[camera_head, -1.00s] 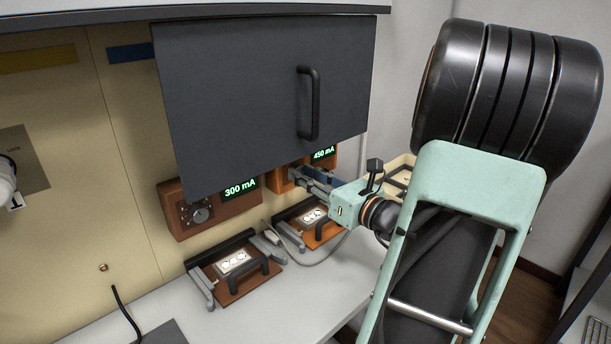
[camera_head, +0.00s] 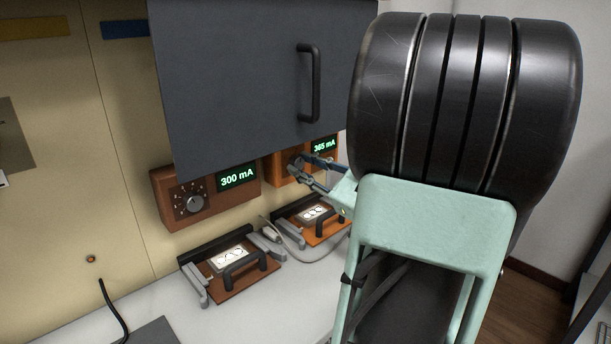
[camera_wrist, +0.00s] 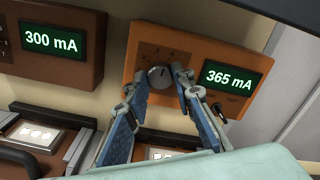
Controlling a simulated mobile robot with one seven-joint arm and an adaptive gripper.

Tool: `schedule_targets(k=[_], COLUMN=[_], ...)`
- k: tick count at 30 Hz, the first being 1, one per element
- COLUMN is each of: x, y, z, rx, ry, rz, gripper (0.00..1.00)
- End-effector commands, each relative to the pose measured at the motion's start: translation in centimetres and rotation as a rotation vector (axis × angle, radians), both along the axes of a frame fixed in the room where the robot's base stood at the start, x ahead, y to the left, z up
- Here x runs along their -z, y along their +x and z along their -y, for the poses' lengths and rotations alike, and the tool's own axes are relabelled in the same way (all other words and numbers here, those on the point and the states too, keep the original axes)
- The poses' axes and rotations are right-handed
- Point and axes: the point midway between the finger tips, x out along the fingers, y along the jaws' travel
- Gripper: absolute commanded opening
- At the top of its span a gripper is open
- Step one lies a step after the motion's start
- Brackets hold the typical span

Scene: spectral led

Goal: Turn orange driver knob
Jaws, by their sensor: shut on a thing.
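The orange driver (camera_wrist: 150,50) is fixed to the back panel, and its green display (camera_wrist: 231,78) reads 365 mA. It also shows in the head view (camera_head: 284,179), partly hidden by my gripper. Its grey round knob (camera_wrist: 159,77) is left of the display. My gripper (camera_wrist: 166,72) has its two blue-padded fingers at the knob, one on each side, and is shut on it. In the head view my gripper (camera_head: 302,166) reaches the driver from the right, and the knob is mostly hidden there.
A brown driver (camera_head: 206,195) reading 300 mA is on the left. A dark cabinet door (camera_head: 250,80) hangs above both drivers. Below, a brown fixture (camera_head: 235,283) and an orange fixture (camera_head: 322,234) stand on the white bench (camera_head: 290,305). A grey cable (camera_head: 306,260) runs beside them.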

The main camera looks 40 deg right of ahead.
Motion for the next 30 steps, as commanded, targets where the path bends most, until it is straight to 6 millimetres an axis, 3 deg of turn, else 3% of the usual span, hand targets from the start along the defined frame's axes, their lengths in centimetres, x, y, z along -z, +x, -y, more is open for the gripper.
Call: schedule_targets(k=[20, 21, 25, 30], x=[0.13, 0.13, 0.09, 0.05], y=[-0.05, -0.05, -0.04, -0.03], z=[0.02, 0.02, 0.02, 0.01], rx=[0.001, 0.001, 0.001, 0.001], ry=[-0.07, -0.07, -0.07, -0.07], rz=[0.002, 0.002, 0.003, 0.004], gripper=[0.0, 0.26, 0.4, 0.4])
